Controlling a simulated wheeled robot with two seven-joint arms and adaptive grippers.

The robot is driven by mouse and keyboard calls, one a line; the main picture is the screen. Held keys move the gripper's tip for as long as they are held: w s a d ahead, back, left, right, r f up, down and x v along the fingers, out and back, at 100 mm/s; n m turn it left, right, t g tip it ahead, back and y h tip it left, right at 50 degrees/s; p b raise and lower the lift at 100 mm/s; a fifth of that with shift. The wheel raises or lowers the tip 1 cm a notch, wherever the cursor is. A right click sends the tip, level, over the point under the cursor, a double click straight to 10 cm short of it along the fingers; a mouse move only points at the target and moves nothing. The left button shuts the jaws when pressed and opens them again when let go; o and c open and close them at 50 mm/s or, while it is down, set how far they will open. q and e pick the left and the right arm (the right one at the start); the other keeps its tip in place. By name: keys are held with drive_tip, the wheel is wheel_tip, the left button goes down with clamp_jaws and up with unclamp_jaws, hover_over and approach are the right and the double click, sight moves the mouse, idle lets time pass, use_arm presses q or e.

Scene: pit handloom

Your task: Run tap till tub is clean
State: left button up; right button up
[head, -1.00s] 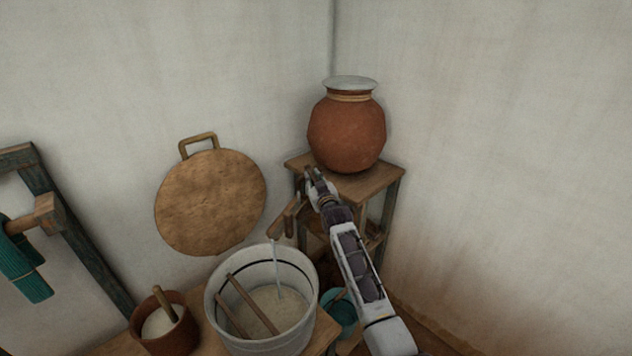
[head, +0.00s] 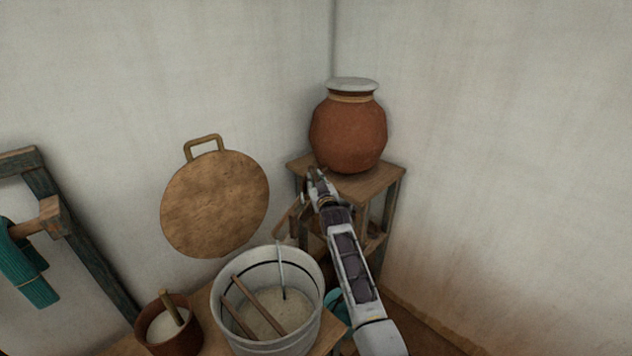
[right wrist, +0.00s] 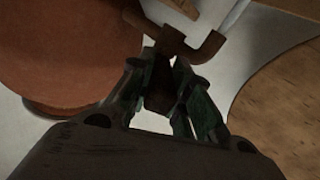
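The tub (head: 225,300) is a pale grey bucket with a dark ring inside, low in the head view. It holds cloudy, off-white contents and two wooden sticks (head: 262,308). A brown tap (head: 290,218) sits above its far rim, and a thin stream of water (head: 282,265) falls from it into the tub. My right gripper (head: 317,182) is at the tap, just below the clay pot. In the right wrist view its fingers (right wrist: 163,78) close around a brown part of the tap (right wrist: 180,42). My left gripper is out of view.
A large clay pot (head: 348,135) with a pale lid stands on a wooden stand (head: 384,178) in the corner. A small brown pot (head: 170,335) is left of the tub. A round board (head: 215,205) is against the wall. A teal bowl (head: 335,300) is partly hidden behind my right arm.

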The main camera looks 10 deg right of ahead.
sight(316, 177)
drive_tip(key=o, duration=0.3)
drive_tip(key=shift+r, duration=5.1)
